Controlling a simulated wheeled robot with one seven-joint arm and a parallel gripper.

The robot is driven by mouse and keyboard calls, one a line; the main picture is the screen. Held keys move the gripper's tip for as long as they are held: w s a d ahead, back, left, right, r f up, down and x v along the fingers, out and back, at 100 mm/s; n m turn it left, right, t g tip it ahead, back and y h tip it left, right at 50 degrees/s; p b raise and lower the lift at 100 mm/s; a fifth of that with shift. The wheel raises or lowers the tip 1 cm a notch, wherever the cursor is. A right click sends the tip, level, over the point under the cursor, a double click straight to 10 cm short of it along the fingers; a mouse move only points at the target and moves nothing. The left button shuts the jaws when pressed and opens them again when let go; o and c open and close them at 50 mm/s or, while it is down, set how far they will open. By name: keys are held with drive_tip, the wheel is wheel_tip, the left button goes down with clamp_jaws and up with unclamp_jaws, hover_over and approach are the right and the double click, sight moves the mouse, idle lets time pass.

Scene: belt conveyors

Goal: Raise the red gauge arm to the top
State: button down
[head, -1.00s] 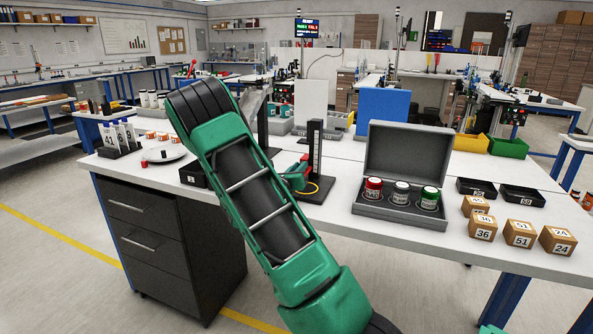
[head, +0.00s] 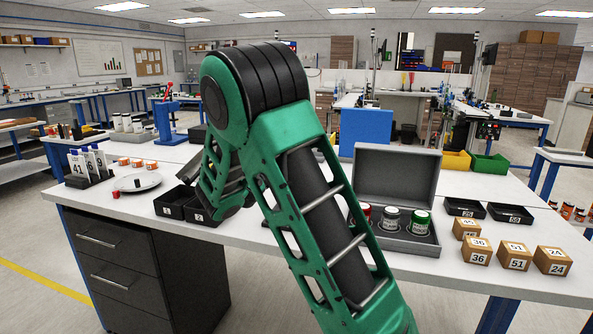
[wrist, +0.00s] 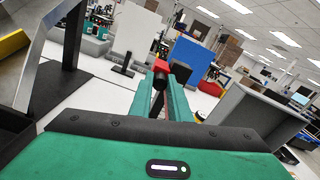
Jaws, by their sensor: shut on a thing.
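My gripper (wrist: 168,72) shows in the wrist view, its two green fingers reaching forward. A small red piece (wrist: 160,67), apparently the end of the red gauge arm, is at the fingertips, and the fingers are shut on it. A dark part shows between the fingers below the red piece. In the head view my own green arm covers the gauge, its red arm and my gripper. How high the gauge arm stands on its scale cannot be told.
An open grey case (head: 400,172) with several lidded jars stands right of my arm. Numbered boxes (head: 515,255) and black trays (head: 509,213) are farther right. Black bins (head: 172,207) and a white plate (head: 137,182) are left. A blue panel (head: 366,130) stands behind.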

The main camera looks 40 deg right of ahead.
drive_tip(key=shift+w+a+r, duration=0.15)
drive_tip(key=shift+a+r, duration=0.05)
drive_tip(key=c, duration=1.7)
unclamp_jaws()
drive_tip(key=shift+f, duration=0.1)
drive_tip(key=shift+o, duration=0.2)
drive_tip(key=shift+d, duration=0.1)
drive_tip(key=v, duration=1)
drive_tip(key=shift+s+a, duration=0.2)
drive_tip(key=shift+a, duration=0.15)
